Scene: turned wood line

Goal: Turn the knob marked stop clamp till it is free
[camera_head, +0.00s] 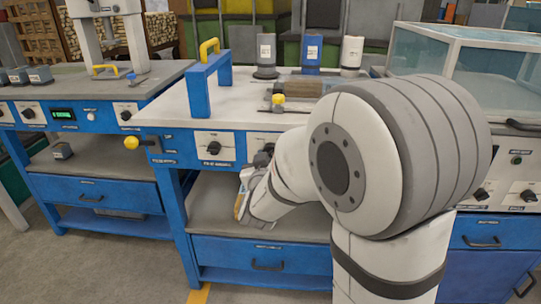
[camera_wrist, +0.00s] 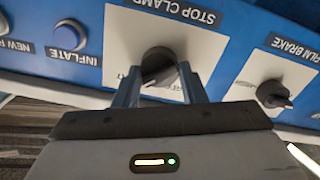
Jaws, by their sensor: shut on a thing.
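The stop clamp knob (camera_wrist: 157,62) is a dark round knob on a white plate in the wrist view, with the words STOP CLAMP on the plate's edge. My gripper (camera_wrist: 159,76) has its two blue-grey fingers on either side of this knob and is shut on it. The fingers and the gripper body cover part of the plate, so the knob's pointer and the marks by it are hard to read. In the head view my gripper (camera_head: 264,158) is at the front panel of the middle bench, and the knob is hidden behind it.
The film brake knob (camera_wrist: 273,94) is beside the stop clamp plate, and the blue inflate button (camera_wrist: 68,35) is on the other side. In the head view a yellow-tipped lever (camera_head: 131,143) sticks out at the bench corner. A drawer (camera_head: 265,253) is below the open shelf.

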